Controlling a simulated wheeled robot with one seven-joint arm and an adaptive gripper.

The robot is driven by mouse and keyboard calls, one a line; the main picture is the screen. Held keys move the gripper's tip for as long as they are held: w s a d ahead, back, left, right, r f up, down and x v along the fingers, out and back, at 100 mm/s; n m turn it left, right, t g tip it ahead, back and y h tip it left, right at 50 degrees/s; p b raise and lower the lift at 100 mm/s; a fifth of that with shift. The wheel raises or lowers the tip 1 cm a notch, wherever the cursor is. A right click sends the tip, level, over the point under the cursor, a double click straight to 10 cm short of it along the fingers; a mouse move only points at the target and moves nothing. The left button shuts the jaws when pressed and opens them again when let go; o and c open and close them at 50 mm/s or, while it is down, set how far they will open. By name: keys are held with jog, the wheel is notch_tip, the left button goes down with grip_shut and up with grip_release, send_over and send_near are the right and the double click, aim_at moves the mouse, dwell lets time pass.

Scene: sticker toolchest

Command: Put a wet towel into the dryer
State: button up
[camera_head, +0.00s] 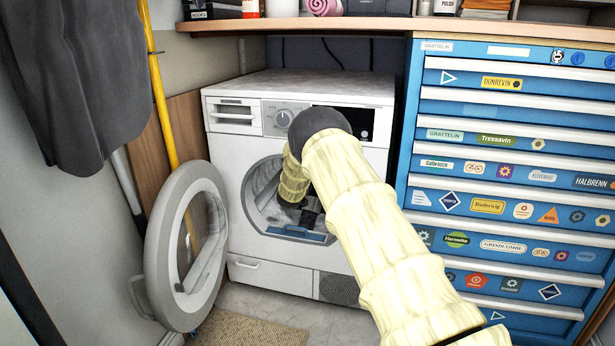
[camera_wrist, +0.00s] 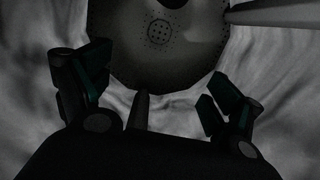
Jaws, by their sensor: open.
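The white dryer (camera_head: 275,262) stands under the counter. Its round door (camera_head: 165,252) is swung open to the left. My arm reaches through the door opening, and my gripper (camera_head: 309,216) is inside the drum, partly hidden by the arm and the shade. The wrist view shows my gripper (camera_wrist: 155,85) with its fingers spread apart and nothing between them. Ahead of it is the drum's perforated back wall (camera_wrist: 158,58). Grey, uneven surfaces surround it; I cannot tell whether any of this is cloth. I cannot make out a wet towel for certain in either view.
A blue drawer cabinet (camera_head: 412,135) with stickers stands close on the dryer's right. A dark cloth (camera_head: 80,70) hangs at the left by a yellow pole (camera_head: 160,95). A wooden counter (camera_head: 290,24) runs above. A mat (camera_head: 245,331) lies on the floor.

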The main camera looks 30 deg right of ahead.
jog(key=shift+a, duration=0.15)
jog(key=v, duration=1.1)
jog(key=shift+s+a, duration=0.25)
jog(key=shift+a, duration=0.05)
jog(key=f+p+v, duration=0.1)
jog(key=p+v, duration=0.4)
jog(key=v, duration=0.5)
jog(key=shift+r, duration=0.4)
dwell(0.6)
